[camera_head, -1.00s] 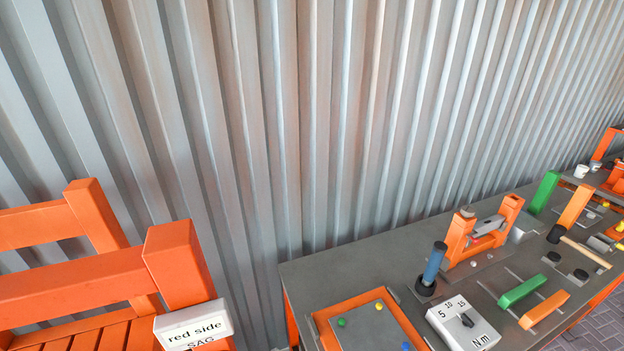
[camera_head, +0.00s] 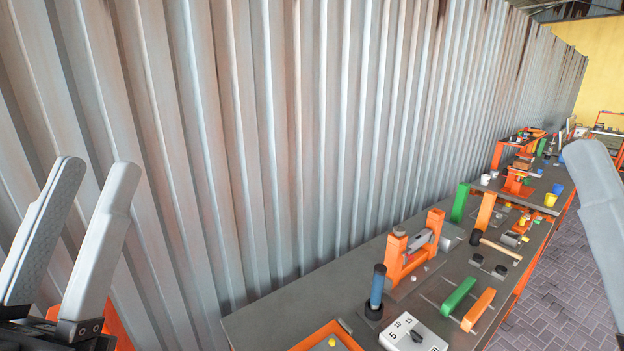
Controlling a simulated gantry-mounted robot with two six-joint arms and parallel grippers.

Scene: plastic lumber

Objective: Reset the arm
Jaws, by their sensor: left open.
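My left gripper (camera_head: 95,210) shows at the lower left in the head view. Its two grey fingers point up and stand apart, with nothing between them. It is in front of the corrugated wall, over an orange thing that it mostly hides. At the right edge a pale grey part (camera_head: 598,220) of my right side shows, cut off by the frame; I cannot tell its jaw state.
A grey workbench (camera_head: 268,325) runs along the corrugated wall (camera_head: 300,130). It carries a torque dial box (camera_head: 412,333), a blue-handled tool (camera_head: 377,287), an orange fixture (camera_head: 397,262), and green (camera_head: 458,297) and orange (camera_head: 478,310) bars. Paved floor (camera_head: 555,285) is clear at right.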

